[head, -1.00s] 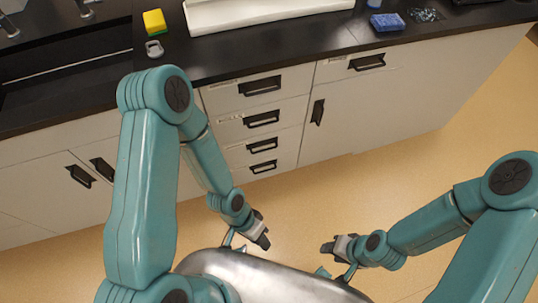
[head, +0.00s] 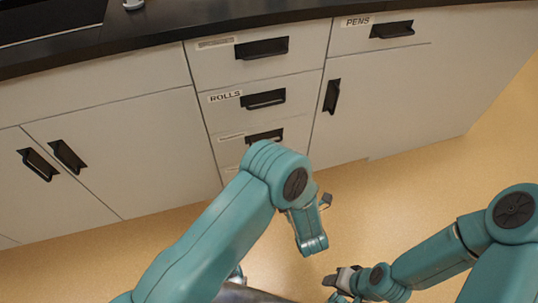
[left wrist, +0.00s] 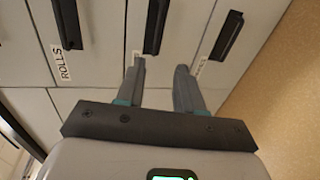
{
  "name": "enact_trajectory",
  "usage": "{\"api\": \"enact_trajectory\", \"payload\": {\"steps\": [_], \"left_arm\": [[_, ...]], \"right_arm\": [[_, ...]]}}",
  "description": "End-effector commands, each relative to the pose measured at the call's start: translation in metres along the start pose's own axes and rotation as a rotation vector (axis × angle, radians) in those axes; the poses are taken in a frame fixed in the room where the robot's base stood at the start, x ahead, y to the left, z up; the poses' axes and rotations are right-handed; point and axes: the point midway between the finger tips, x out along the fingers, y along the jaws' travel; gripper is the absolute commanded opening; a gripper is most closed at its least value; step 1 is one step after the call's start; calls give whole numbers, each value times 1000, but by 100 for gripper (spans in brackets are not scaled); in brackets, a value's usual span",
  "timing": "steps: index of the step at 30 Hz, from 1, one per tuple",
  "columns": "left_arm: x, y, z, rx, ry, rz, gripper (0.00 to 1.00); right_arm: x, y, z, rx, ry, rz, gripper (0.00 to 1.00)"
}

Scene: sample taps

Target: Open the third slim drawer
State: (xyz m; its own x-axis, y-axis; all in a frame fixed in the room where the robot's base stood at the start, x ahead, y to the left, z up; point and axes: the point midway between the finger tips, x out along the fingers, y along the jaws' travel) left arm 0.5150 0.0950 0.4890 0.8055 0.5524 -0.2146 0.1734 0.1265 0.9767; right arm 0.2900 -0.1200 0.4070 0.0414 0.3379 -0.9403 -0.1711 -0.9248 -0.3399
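The third slim drawer (head: 290,131) is in the stack of white drawers, below the one labelled ROLLS, and is closed. Its black handle (head: 264,135) shows just above my left arm's elbow. In the left wrist view its handle (left wrist: 155,26) stands upright in the picture, ahead of the fingers. My left gripper (left wrist: 161,78) is open and empty, its fingertips short of the handle and apart from it. In the head view my arm mostly hides that gripper. My right gripper (head: 340,277) is low at the lower right, away from the drawers; its finger gap is unclear.
The ROLLS drawer (head: 225,112) and the top drawer (head: 220,65) above are closed. The fourth drawer's handle (left wrist: 227,36) shows in the left wrist view. A PENS drawer (head: 350,40) is at the right, over a cupboard door (head: 375,105). The dark counter (head: 160,25) overhangs. Floor at right is clear.

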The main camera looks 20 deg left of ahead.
Motion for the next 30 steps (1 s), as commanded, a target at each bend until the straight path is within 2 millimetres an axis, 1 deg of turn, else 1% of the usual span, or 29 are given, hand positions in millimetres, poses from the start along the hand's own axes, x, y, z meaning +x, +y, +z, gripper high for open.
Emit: {"api": "enact_trajectory", "payload": {"steps": [2,5,15,18,21,25,30], "left_arm": [[6,1,3,7,-11,15,37],[21,2,2,4,-6,15,37],[102,1,1,3,-4,12,37],[124,1,2,3,-4,12,37],[141,2,2,5,-5,12,37],[155,3,2,5,-6,11,37],[162,4,3,6,-7,10,37]], "right_arm": [[2,1,0,0,1,0,43],[5,2,0,0,1,0,43],[24,9,-1,0,1,0,43],[29,11,-2,2,3,0,43],[32,13,-3,5,6,1,43],[34,14,-4,8,8,1,43],[35,15,-4,9,10,1,43]]}}
